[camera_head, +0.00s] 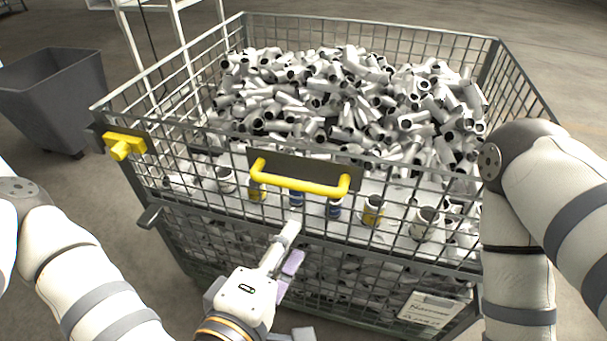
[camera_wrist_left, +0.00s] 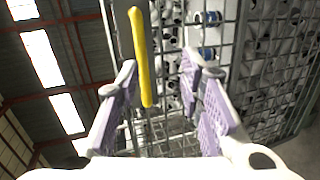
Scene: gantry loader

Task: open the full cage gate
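The full cage (camera_head: 245,14) is a grey wire-mesh bin heaped with white pipe fittings (camera_head: 330,95). Its front gate (camera_head: 200,222) stands upright, with a yellow handle (camera_head: 300,184) on a dark plate and a yellow latch (camera_head: 125,144) at the upper left corner. My left gripper (camera_head: 291,245) is in front of the gate, below the yellow handle. In the left wrist view its purple-padded fingers (camera_wrist_left: 160,105) are spread apart with nothing between them, and the yellow handle (camera_wrist_left: 142,58) lies beyond them. My right arm shows at the right; its gripper is out of view.
A dark grey bin (camera_head: 55,100) stands on the floor left of the cage. A white rack (camera_head: 165,30) stands behind. A label (camera_head: 430,309) hangs low on the cage front. Several yellow and blue banded fittings (camera_head: 373,210) sit behind the mesh.

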